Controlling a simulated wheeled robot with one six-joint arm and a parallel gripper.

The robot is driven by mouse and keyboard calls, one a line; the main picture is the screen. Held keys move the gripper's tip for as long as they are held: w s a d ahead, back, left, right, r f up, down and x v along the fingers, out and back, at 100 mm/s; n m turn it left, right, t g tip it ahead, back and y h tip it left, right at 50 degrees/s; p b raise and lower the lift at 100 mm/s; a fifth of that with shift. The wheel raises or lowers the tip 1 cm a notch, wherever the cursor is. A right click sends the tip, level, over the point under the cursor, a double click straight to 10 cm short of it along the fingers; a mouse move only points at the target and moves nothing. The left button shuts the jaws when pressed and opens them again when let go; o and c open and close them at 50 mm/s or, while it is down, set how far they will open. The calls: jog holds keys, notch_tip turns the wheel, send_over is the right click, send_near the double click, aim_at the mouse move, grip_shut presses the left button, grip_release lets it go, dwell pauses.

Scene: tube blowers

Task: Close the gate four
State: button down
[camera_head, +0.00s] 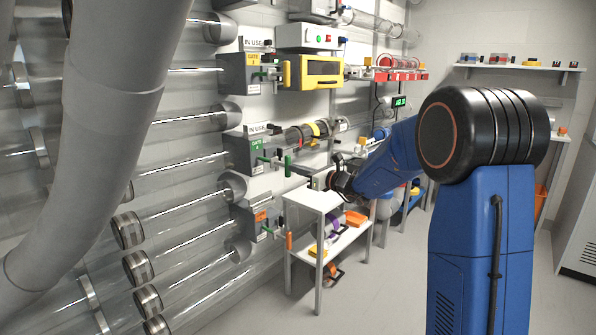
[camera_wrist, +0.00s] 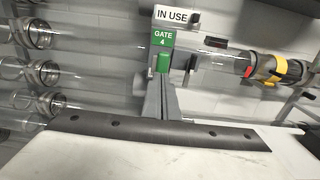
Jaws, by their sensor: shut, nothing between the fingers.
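Gate four is a grey box (camera_head: 238,150) on the wall with a green "GATE 4" label and an "IN USE" sign above it. A green upright handle (camera_head: 288,166) stands out in front of the box on a rod. In the wrist view the green label (camera_wrist: 163,39) is at top centre, with the green handle (camera_wrist: 164,63) just below it. My gripper (camera_head: 308,172) points at the handle from the right. In the wrist view its shut, empty fingers (camera_wrist: 161,84) reach up close below the handle. I cannot tell whether they touch it.
A yellow-labelled gate box (camera_head: 236,74) is above and an orange-labelled one (camera_head: 248,221) below. A white shelf table (camera_head: 306,199) stands under my gripper. Clear tubes (camera_head: 180,165) line the wall. A yellow-collared tube (camera_wrist: 272,70) is to the right.

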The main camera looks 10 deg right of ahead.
aim_at(278, 162)
jog(key=x, duration=0.9)
jog(key=shift+w+a, duration=0.1)
jog(key=shift+w, duration=0.05)
jog(key=shift+r, duration=0.2)
